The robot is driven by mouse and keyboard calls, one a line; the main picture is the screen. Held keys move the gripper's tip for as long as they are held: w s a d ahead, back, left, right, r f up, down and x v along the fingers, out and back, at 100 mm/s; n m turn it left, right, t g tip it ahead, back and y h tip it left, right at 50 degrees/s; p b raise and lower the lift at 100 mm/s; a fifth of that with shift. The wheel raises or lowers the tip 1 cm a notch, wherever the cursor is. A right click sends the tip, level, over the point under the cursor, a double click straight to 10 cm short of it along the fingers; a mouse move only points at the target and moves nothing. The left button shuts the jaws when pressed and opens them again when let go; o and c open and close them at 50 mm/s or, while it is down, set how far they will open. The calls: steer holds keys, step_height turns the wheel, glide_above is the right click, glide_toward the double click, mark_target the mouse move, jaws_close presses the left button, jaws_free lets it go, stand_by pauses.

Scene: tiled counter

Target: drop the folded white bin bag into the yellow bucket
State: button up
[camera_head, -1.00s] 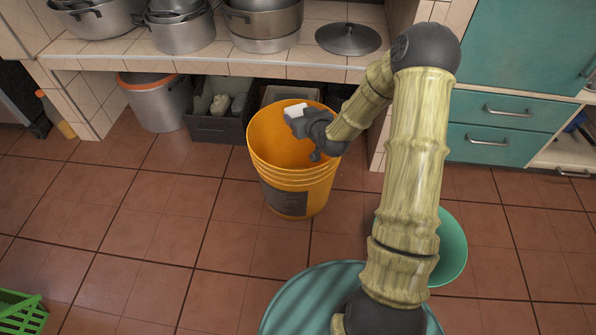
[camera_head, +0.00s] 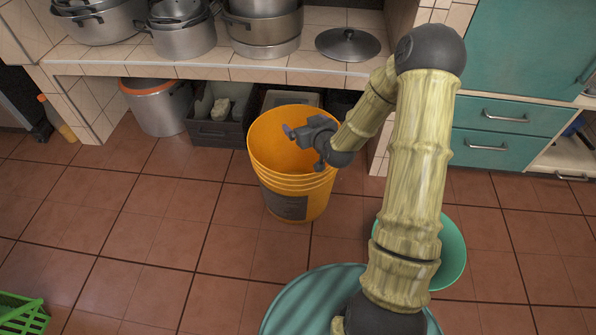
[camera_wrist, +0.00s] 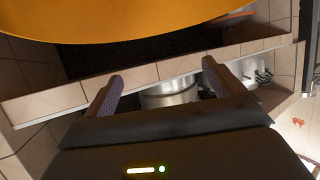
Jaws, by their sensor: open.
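The yellow bucket (camera_head: 290,185) stands upright on the floor in front of the counter, its mouth facing up. My gripper (camera_head: 297,134) is over the bucket's mouth, with its jaws apart. In the wrist view, my gripper (camera_wrist: 160,85) shows two separated fingers with nothing held between them. The bucket (camera_wrist: 110,18) fills the top of that view. The folded white bin bag is not visible in either current view; the bucket's bottom is hidden by its front wall and my gripper.
Behind the bucket, a dark crate (camera_head: 216,133) and a steel pot with an orange rim (camera_head: 158,107) sit under the tiled counter (camera_head: 110,63). A green bowl (camera_head: 452,250) is at right, and a green basket (camera_head: 20,316) at lower left. Floor left of the bucket is clear.

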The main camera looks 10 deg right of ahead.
steer(key=p+v, duration=1.4)
steer(key=p, duration=0.1)
steer(key=shift+s+r, duration=0.2)
steer(key=shift+s, duration=0.1)
steer(key=shift+d+f, duration=0.1)
stand_by(0.8)
steer(key=s+a+r+m+g+h, duration=0.25)
steer(key=s+r+g, duration=1)
steer(key=r, duration=0.65)
step_height(320, 180, up, 37)
steer(key=s+t+p, duration=0.1)
steer(key=t+p, duration=0.1)
steer(key=p, duration=3.6)
steer(key=shift+s+a, duration=0.2)
steer(key=shift+a, duration=0.2)
